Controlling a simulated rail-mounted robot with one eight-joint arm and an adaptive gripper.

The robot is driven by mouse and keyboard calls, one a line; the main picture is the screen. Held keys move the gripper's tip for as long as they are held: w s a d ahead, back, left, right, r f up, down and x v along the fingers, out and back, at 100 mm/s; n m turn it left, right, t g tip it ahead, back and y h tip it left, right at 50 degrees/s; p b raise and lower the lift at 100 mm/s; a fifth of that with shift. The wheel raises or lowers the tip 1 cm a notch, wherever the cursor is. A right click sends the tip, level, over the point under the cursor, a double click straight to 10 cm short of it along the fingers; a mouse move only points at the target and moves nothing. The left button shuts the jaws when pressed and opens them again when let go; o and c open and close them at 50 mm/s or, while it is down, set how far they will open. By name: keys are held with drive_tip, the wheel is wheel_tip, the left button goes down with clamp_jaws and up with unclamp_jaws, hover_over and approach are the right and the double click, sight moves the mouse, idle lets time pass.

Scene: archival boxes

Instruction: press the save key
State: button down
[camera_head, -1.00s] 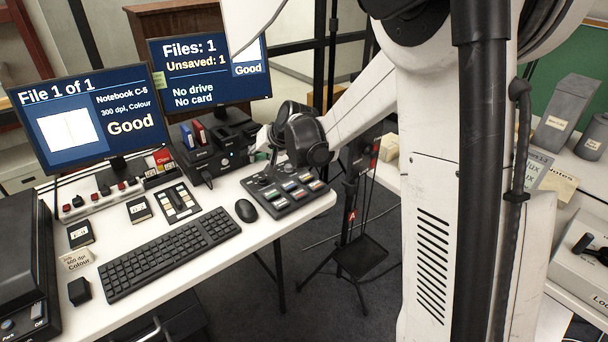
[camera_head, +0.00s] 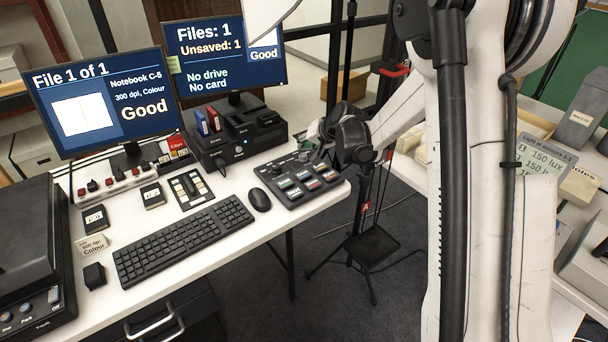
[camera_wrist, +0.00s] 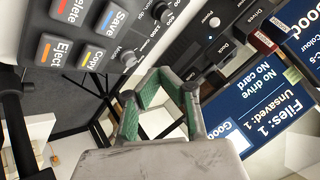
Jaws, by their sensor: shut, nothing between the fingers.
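The save key (camera_wrist: 112,19) is a blue-marked key on the dark key panel (camera_head: 285,201) at the right end of the desk. In the wrist view it is upside down at the upper left, beside the delete key (camera_wrist: 72,8) and the copy key (camera_wrist: 94,56). My gripper (camera_wrist: 162,76) is shut and empty, with green pads on its fingers. In the wrist view its tips appear below and right of the save key, apart from it. In the head view my wrist is beyond the panel's right back edge and largely hides the gripper.
The right monitor (camera_head: 226,62) reads Files: 1, Unsaved: 1, No drive, No card. A black drive dock (camera_head: 240,140) stands behind the panel. A mouse (camera_head: 259,200) and keyboard (camera_head: 184,240) lie left of it. A tripod (camera_head: 370,247) stands off the desk's right end.

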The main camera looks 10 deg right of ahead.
sight(304, 174)
wheel_tip(304, 174, down, 8)
drive_tip(key=b, duration=0.4)
drive_tip(key=shift+b, duration=0.3)
drive_tip(key=shift+f+b, duration=0.3)
drive_tip(key=shift+f, duration=0.05)
drive_tip(key=shift+f, duration=0.1)
idle(0.9)
drive_tip(key=shift+f+b, duration=0.35)
drive_tip(key=shift+b, duration=0.15)
drive_tip(key=shift+f+b, duration=0.45)
drive_tip(key=shift+b, duration=0.05)
idle(0.6)
drive_tip(key=shift+r, duration=0.1)
drive_tip(key=shift+r+p, duration=0.4)
drive_tip(key=shift+r, duration=0.4)
drive_tip(key=shift+r, duration=0.1)
drive_tip(key=shift+r+p, duration=1.25)
drive_tip(key=shift+r, duration=1.15)
